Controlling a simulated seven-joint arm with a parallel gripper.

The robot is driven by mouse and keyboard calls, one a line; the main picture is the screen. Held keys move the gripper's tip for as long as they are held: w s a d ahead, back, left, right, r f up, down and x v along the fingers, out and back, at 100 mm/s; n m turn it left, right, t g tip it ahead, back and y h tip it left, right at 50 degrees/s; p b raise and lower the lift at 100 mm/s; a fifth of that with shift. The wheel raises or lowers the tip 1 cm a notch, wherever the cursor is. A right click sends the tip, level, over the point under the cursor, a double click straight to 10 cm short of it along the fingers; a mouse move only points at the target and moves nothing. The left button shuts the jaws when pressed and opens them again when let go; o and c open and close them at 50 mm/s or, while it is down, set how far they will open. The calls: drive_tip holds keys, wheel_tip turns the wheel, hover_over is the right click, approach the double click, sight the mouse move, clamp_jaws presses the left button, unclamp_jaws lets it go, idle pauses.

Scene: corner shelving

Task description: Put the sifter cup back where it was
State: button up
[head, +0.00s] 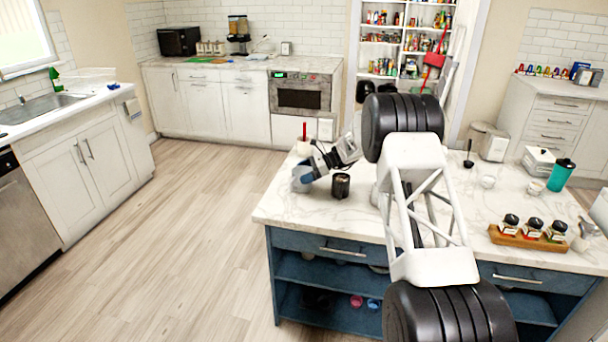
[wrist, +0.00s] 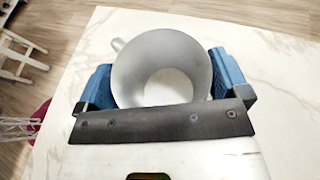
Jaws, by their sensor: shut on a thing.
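The sifter cup (wrist: 160,70) is a grey, open-topped cup with a small handle at its upper left, seen from above in the wrist view. My gripper (wrist: 163,88) is shut on it, with one blue finger on each side. The cup's near side is hidden behind the dark gripper plate. In the head view my gripper (head: 302,178) is at the left end of the marble island (head: 300,212). I cannot tell whether the cup touches the top.
A dark metal cup (head: 340,186) stands just right of my gripper. A white utensil crock (head: 304,147) is behind it. Farther right are a teal tumbler (head: 561,175) and a wooden rack of jars (head: 525,238). The island's front left is clear.

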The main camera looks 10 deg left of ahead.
drive_tip(key=shift+f, duration=0.35)
drive_tip(key=o, duration=0.6)
drive_tip(key=shift+r, duration=0.1)
drive_tip(key=shift+w+d+r, duration=0.1)
drive_tip(key=shift+d, duration=0.05)
drive_tip(key=v, duration=1.1)
drive_tip(key=shift+w+d+r, duration=0.1)
drive_tip(key=shift+d, duration=0.2)
idle(0.3)
